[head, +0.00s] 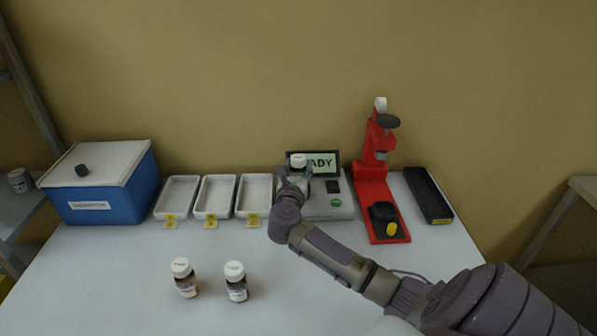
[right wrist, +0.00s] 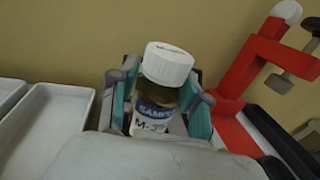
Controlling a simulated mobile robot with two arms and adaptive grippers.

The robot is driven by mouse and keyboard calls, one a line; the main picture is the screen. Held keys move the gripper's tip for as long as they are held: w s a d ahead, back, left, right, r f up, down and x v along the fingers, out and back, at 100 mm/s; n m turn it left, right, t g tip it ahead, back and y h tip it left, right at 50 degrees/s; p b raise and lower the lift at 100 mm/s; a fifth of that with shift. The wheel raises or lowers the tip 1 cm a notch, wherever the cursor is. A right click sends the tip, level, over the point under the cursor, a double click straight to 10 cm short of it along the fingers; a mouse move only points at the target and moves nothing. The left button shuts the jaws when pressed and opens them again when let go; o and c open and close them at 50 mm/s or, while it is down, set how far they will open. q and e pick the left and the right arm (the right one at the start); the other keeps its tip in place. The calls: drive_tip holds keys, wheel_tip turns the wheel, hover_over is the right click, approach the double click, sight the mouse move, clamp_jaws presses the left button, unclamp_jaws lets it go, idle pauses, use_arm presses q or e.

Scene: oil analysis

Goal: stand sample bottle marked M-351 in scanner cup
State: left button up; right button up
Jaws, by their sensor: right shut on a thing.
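My right gripper (right wrist: 160,105) is shut on a sample bottle (right wrist: 163,85) with a white cap and a blue label. The visible marking starts "M-35"; the rest is hard to read. In the head view the bottle's white cap (head: 298,160) shows in front of the scanner's display, which reads "ADY" with its left part covered. The scanner (head: 335,203) has a green button and a dark square on top. Its cup is hidden behind the gripper and bottle, so I cannot tell whether the bottle touches it. My left gripper is not in view.
Two brown bottles with white caps (head: 182,278) (head: 236,282) stand at the table's front. Three white trays (head: 213,213) with yellow tags and a blue box (head: 105,205) are left. A red press (head: 372,190) and a black tray (head: 428,196) are right of the scanner.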

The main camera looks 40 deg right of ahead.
drive_tip(key=shift+d+f, duration=0.1)
drive_tip(key=shift+f, duration=0.75)
drive_tip(key=shift+f+b, duration=0.3)
drive_tip(key=shift+f, duration=0.05)
drive_tip(key=o, duration=1.2)
drive_tip(key=shift+r, duration=0.15)
